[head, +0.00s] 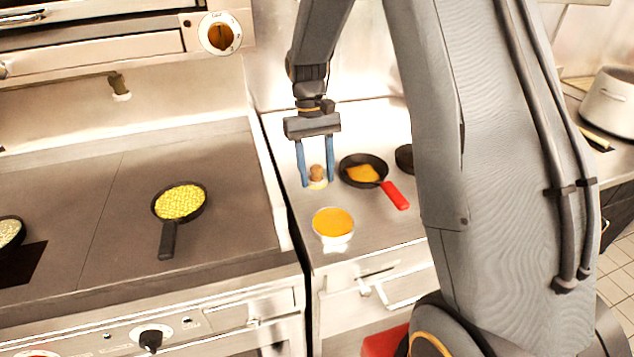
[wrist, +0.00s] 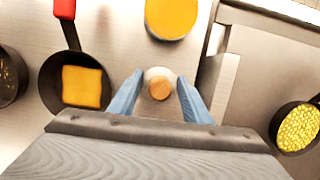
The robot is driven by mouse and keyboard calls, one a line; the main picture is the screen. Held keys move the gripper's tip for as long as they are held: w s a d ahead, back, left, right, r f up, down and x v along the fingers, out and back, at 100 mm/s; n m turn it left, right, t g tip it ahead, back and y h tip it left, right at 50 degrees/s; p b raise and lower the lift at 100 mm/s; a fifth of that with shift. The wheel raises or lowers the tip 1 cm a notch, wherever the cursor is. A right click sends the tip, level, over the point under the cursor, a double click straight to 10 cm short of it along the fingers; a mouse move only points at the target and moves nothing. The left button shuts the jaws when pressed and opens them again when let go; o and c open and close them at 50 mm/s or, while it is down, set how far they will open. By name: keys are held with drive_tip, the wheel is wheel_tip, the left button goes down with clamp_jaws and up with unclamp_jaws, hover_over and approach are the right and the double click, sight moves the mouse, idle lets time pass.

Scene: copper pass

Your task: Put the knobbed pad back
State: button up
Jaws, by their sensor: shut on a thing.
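The knobbed pad (head: 317,173) has a round brown knob on a pale base. It is between the blue fingers of my gripper (head: 318,183), above or on the steel counter to the right of the hob; I cannot tell if its base touches the counter. In the wrist view the knob (wrist: 159,89) is centred between the fingertips (wrist: 160,77), with the pale base partly hidden beneath it. My gripper points down and is shut on the pad.
A pan of yellow food (head: 167,240) sits on the hob at left.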

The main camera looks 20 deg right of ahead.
sight(317, 183)
drive_tip(key=shift+f+p, duration=0.45)
drive_tip(key=shift+f, duration=1.35)
drive_tip(key=shift+f, duration=0.1)
drive_tip(key=o, duration=1)
drive_tip(key=shift+o, duration=0.2)
drive_tip(key=b+v, duration=0.4)
drive_tip(key=v, duration=0.8)
drive_tip(key=s+f+t, duration=0.1)
drive_tip(key=s+f, duration=0.1)
drive_tip(key=s, duration=0.4)
drive_tip(key=s+f+t, duration=0.1)
drive_tip(key=s+f, duration=0.2)
drive_tip(key=s, duration=0.4)
drive_tip(key=s+f+t, duration=0.2)
drive_tip(key=s, duration=0.5)
drive_tip(key=shift+s+f, duration=0.1)
drive_tip(key=shift+f, duration=0.2)
drive_tip(key=shift+c, duration=0.3)
